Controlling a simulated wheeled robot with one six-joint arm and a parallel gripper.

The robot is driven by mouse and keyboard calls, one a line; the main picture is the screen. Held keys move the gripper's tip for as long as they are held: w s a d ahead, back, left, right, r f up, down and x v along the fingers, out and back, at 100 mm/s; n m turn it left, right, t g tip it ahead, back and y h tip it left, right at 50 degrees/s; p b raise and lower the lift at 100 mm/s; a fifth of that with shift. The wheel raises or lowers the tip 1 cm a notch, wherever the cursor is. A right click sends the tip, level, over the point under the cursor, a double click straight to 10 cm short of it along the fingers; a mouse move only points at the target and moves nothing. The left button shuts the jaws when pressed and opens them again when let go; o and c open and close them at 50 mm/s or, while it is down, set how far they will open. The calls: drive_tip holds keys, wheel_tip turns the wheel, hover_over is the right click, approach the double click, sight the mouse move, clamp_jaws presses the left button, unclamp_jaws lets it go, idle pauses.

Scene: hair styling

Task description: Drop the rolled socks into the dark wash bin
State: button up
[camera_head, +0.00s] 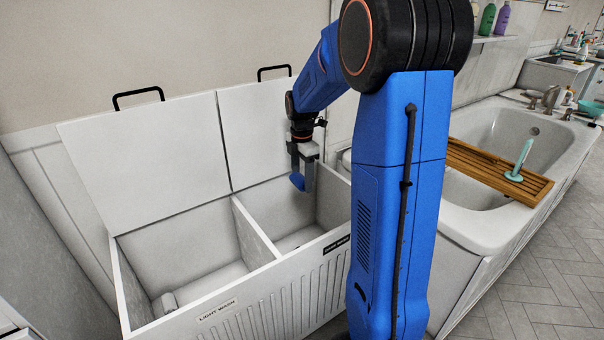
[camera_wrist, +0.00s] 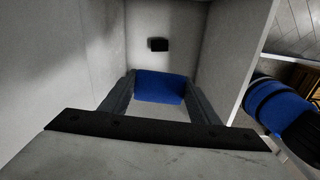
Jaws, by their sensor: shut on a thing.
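My gripper (camera_head: 303,172) is shut on the blue rolled socks (camera_head: 298,182). The socks also show between the fingers in the wrist view (camera_wrist: 160,87). They hang over the right compartment of a white two-part laundry bin, about at the height of its opening. This dark wash bin (camera_head: 312,294) has a black label (camera_head: 336,245) on its front, too small to read surely. In the wrist view the pale compartment walls (camera_wrist: 226,52) stand around the socks, which appear clear of them. My arm hides part of the right side.
The left compartment, labelled light wash (camera_head: 217,310), holds a pale roll (camera_head: 167,302). A divider (camera_head: 254,228) parts the two. Both lids (camera_head: 150,162) stand open behind. A small dark block (camera_wrist: 157,44) shows inside the right compartment. A bathtub (camera_head: 480,222) with a wooden tray (camera_head: 497,172) is at right.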

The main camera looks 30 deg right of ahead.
sight(302, 186)
drive_tip(key=shift+f, duration=1.9)
drive_tip(key=o, duration=1.1)
wheel_tip(302, 186, up, 18)
drive_tip(key=shift+f, duration=0.25)
